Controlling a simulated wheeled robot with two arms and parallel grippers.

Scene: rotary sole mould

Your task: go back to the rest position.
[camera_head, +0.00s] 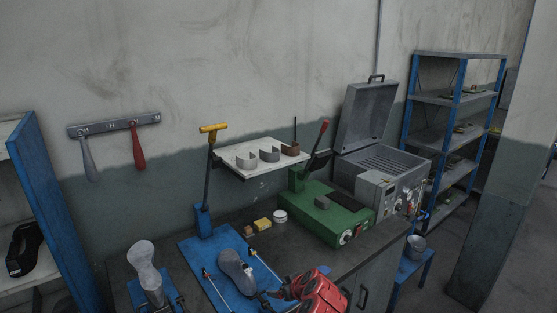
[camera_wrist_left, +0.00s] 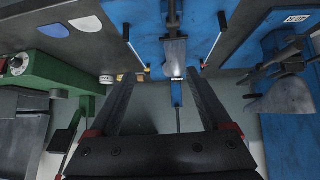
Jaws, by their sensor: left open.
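My left gripper (camera_head: 272,297) with its red body is at the bottom centre of the head view, just in front of a grey shoe-shaped piece (camera_head: 236,270) over the blue plate (camera_head: 197,250). In the left wrist view its two dark fingers (camera_wrist_left: 160,78) are spread apart with nothing between them. The grey piece (camera_wrist_left: 174,52) lies beyond the fingertips there, and whether they touch it cannot be told. My right gripper is in neither view.
A grey open-lidded box (camera_head: 385,165) stands behind at right. A wall shelf (camera_head: 240,152) overhangs the bench.

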